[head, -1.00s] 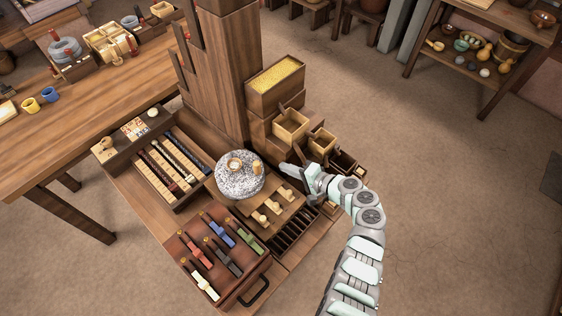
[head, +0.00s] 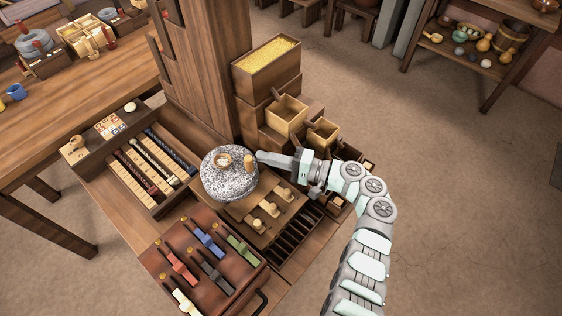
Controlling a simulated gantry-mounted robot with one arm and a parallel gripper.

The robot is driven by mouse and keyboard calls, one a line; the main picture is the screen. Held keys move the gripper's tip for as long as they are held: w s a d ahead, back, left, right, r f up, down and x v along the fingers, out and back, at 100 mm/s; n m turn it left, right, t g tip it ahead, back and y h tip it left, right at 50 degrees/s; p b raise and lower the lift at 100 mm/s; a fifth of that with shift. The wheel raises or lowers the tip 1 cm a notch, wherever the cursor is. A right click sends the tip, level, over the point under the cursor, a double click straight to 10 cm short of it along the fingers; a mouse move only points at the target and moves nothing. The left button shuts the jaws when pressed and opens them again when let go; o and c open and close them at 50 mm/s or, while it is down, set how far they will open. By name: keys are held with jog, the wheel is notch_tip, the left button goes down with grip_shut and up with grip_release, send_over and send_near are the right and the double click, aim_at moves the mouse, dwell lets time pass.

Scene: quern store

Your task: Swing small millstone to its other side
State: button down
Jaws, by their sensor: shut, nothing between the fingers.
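The small millstone (head: 226,182) is a speckled grey, round stone on the wooden bench. On its top are a wooden ring around the centre (head: 222,160) and an upright wooden peg handle (head: 249,163) near its right edge. My gripper (head: 260,157) reaches in from the right, its fingers shut and empty. The fingertips are close to the right side of the peg handle; I cannot tell whether they touch it.
Left of the stone is a tray of dark and pale rods (head: 150,165). In front are a red-brown case with coloured clips (head: 180,250) and a board with wooden knobs (head: 262,222). A wooden post (head: 205,75) and stacked boxes (head: 267,70) stand behind.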

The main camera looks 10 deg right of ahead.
jog(key=shift+x, duration=1.35)
jog(key=shift+r, duration=0.15)
jog(key=shift+s+t+p, duration=0.1)
jog(key=shift+t+p, duration=0.2)
jog(key=shift+p, duration=0.1)
